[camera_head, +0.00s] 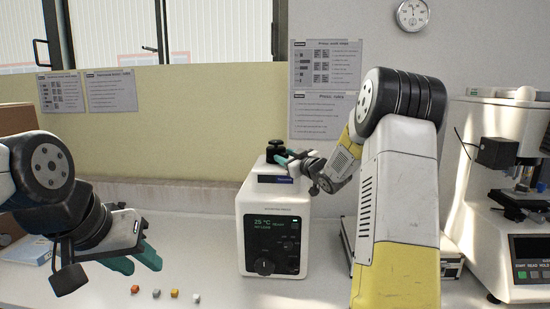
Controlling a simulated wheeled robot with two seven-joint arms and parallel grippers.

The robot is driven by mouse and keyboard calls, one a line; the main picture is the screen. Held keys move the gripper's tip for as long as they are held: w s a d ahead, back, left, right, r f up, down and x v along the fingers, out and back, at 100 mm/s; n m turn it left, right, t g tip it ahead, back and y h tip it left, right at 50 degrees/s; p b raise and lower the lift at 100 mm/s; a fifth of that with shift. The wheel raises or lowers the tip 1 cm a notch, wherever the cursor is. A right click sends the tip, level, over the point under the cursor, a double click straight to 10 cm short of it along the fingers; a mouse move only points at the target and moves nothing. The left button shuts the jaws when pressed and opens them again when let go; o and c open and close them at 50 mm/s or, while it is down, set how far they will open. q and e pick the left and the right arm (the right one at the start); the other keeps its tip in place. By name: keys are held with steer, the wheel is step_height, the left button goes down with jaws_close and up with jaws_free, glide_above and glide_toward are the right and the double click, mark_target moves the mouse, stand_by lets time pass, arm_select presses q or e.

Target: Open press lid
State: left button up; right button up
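The press (272,222) is a white box-shaped machine with a dark front panel, a green "25 °C" readout and a round dial. It stands on the bench in the middle of the view. A black knob (274,147) sits on top of it, and the lid looks down. My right gripper (282,159) is at the top of the press, with its teal fingertips right beside the knob. Whether they grip it is too small to tell. My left gripper (140,260) is low over the bench at the left, its teal fingers apart and empty.
Several small coloured cubes (174,293) lie on the bench in front of my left gripper. A silver case (452,262) stands behind my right arm. A white tester (505,200) stands at the right. A flat blue-and-white box (28,250) lies at the far left.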

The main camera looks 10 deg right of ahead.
jaws_close()
stand_by(1.4)
